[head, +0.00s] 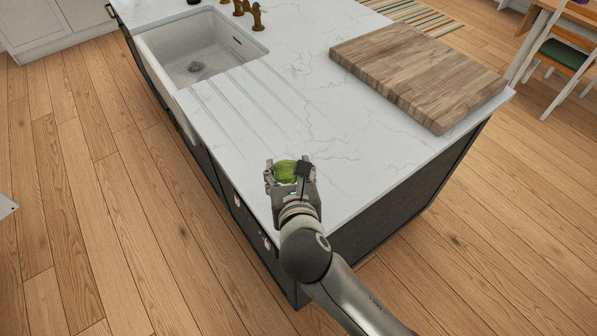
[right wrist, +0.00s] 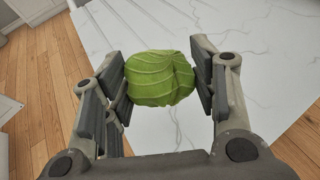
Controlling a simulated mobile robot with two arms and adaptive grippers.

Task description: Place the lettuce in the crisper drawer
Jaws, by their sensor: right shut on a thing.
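The lettuce (head: 286,171) is a small round green head held in my right gripper (head: 288,178), over the near corner of the white island counter. In the right wrist view the lettuce (right wrist: 160,78) sits between both finger pads of the right gripper (right wrist: 161,82), which are shut on it. I cannot tell how high it is above the counter. The crisper drawer is not in view. My left gripper is not in view.
The white marble counter (head: 345,160) is mostly clear. A wooden cutting board (head: 420,72) lies at its right, and a white sink (head: 195,50) with brass taps (head: 250,12) is at the far left. Open wooden floor (head: 90,190) lies left of the island. A chair (head: 565,55) stands at far right.

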